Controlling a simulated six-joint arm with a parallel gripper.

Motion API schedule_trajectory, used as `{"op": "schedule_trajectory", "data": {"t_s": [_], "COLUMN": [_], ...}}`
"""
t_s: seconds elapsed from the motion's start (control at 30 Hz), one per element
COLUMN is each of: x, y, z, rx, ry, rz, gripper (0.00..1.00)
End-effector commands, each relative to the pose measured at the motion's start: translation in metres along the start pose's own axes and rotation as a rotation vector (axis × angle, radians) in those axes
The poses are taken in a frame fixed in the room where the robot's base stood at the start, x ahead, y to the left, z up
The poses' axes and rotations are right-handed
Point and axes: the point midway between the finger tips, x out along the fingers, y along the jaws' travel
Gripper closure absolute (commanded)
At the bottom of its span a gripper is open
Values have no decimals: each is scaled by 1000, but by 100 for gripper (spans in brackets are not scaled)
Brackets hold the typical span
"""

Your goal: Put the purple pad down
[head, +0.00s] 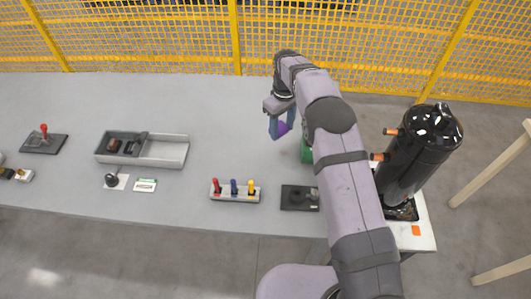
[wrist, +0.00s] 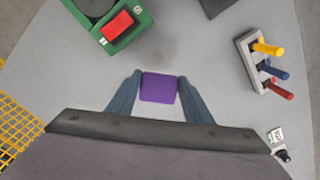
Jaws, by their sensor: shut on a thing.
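The purple pad (wrist: 159,88) is a small square-faced piece held between the two blue-grey fingers of my gripper (wrist: 160,97) in the wrist view. My gripper is shut on it, with a finger on each side. In the head view the purple pad (head: 283,128) shows partly behind a finger of my gripper (head: 280,126), over the grey table at right of centre. How far the pad is above the table is hard to tell.
A green block (head: 307,151) with a red part (wrist: 117,26) stands close by, partly hidden by my arm. A holder (head: 235,196) with red, blue and yellow handles stands near the front edge. A grey tray (head: 171,152) is left. A black compressor (head: 416,155) is right. Table behind is clear.

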Motion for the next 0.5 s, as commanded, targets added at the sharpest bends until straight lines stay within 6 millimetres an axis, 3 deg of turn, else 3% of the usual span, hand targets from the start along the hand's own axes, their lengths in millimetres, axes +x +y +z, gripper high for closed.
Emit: {"op": "schedule_trajectory", "data": {"t_s": [0.1,0.5], "x": [7,-2], "y": [-16,-62], "z": [-13,-37], "rx": [-4,-1], "ry": [3,2], "rz": [1,0], "gripper": [75,75]}}
